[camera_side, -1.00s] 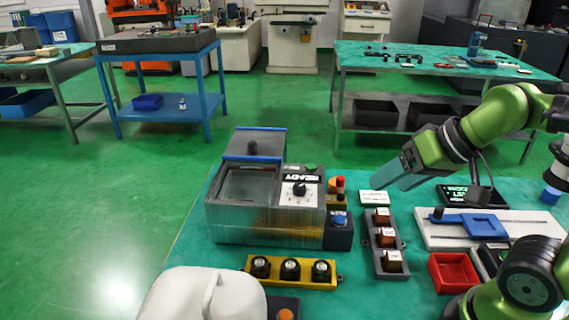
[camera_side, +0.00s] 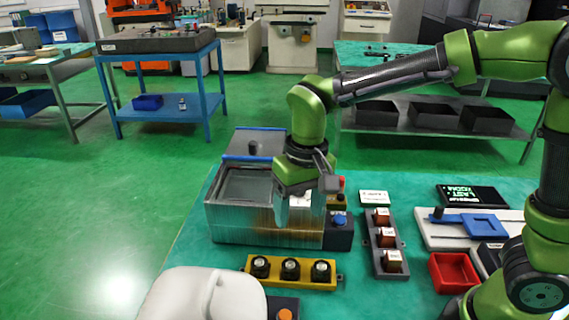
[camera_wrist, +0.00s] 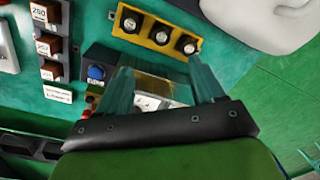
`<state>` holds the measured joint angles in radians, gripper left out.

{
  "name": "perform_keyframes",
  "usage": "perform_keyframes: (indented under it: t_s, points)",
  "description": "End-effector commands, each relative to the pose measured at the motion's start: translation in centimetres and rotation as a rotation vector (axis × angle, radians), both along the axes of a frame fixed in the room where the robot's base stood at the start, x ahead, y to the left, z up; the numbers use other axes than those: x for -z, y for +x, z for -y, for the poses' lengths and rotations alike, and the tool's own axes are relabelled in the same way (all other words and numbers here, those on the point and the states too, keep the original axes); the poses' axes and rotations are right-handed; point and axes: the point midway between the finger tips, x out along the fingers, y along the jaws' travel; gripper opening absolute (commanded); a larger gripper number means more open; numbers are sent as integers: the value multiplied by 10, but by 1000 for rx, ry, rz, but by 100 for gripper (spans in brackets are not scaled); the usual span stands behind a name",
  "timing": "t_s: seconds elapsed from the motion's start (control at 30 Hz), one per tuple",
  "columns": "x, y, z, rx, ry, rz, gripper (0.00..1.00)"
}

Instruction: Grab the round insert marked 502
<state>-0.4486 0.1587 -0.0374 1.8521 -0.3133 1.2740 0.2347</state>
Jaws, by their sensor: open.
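Three round black inserts with pale tops sit upright in a row in a yellow holder (camera_side: 306,281): a left one (camera_side: 261,266), a middle one (camera_side: 290,268) and a right one (camera_side: 321,270). Their markings are too small to read, so I cannot tell which is 502. The holder also shows at the top of the wrist view (camera_wrist: 146,38), beyond my fingertips.
The metal machine box (camera_side: 240,226) stands behind the holder. A grey rack (camera_side: 377,254) with three labelled brown blocks is to the right, with a red tray (camera_side: 453,272) beyond. A white rounded object (camera_side: 200,295) is at front left, near the holder.

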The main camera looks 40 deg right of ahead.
Motion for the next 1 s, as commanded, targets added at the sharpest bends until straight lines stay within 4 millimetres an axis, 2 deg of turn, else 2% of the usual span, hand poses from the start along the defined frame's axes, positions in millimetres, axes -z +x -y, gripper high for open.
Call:
perform_keyframes:
  t_s: [0.03,0.13,0.17,0.27,0.7,1.0]
  points:
    - [3,7,-6,17,-21,-17,68]
    - [-6,16,-5,78,-42,-23,68]
    - [-8,16,-5,95,-44,-23,68]
    - [1,12,-3,120,-49,-40,68]
    - [91,11,-3,119,-48,-40,68]
    - [115,12,-5,118,-47,-38,68]
